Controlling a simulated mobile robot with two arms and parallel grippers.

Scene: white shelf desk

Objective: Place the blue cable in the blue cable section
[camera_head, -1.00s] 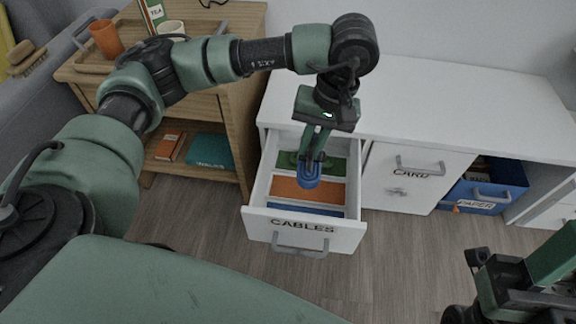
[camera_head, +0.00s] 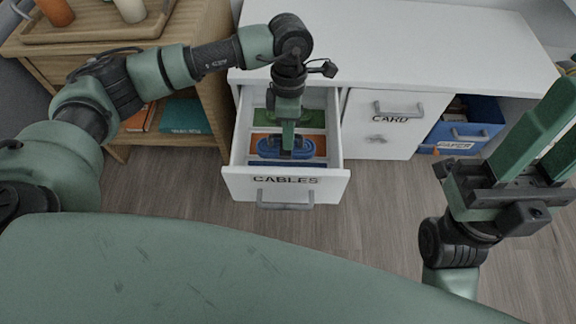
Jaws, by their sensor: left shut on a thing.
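My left gripper (camera_head: 287,150) reaches down into the open drawer labelled CABLES (camera_head: 285,186) and is shut on the coiled blue cable (camera_head: 267,150). The cable is over the orange section (camera_head: 257,138) and reaches toward the blue section (camera_head: 240,165) at the drawer's front. I cannot tell whether it touches the drawer floor. The green section (camera_head: 316,116) is behind it. The gripper partly hides the cable and sections. My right gripper (camera_head: 558,128) is at the right, away from the drawer, with its fingers apart and nothing between them.
The white desk top (camera_head: 420,50) lies behind the drawer. The CARD door (camera_head: 396,122) is closed, and a blue PAPER bin (camera_head: 470,124) stands to its right. A wooden shelf unit (camera_head: 214,60) stands close on the left. The floor (camera_head: 370,215) in front is clear.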

